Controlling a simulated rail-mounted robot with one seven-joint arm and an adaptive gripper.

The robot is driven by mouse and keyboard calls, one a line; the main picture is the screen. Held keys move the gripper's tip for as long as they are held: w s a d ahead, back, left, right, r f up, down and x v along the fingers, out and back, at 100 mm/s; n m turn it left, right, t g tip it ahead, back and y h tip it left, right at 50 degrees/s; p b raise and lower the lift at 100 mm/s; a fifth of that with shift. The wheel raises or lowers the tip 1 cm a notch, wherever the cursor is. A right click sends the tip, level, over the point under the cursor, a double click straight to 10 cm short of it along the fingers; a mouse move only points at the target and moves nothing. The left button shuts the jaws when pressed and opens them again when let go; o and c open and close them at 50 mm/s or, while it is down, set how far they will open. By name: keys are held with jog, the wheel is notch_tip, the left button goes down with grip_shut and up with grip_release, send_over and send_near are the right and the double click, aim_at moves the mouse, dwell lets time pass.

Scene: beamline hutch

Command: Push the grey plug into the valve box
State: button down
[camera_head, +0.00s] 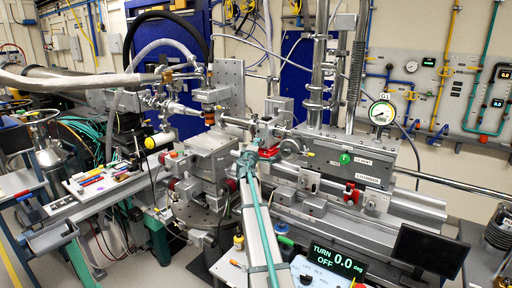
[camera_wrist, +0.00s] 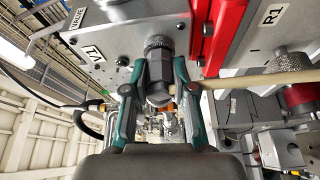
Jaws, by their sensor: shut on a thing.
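The grey plug (camera_wrist: 158,92) is a short metal piece between the two teal fingertips of my gripper (camera_wrist: 161,72), which is shut on it. A knurled grey collar (camera_wrist: 158,43) lies just beyond the fingertips, against the face of the valve box (camera_wrist: 112,42), a light metal block labelled VALVE and V1. The plug lines up with the collar; I cannot tell how deep it sits or where plug and collar meet. In the head view my gripper (camera_head: 247,160) is small beside the red bracket, and the plug cannot be made out there.
A red bracket (camera_wrist: 222,35) borders the valve box on the right, with a plate marked R1 (camera_wrist: 272,40) beyond it. A pale rod (camera_wrist: 255,80) runs just right of the fingers. A black cable (camera_wrist: 85,120) hangs at left. The bench around is crowded.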

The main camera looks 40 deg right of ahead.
jog(key=c, duration=0.9)
grip_release()
jog(key=shift+o, duration=0.2)
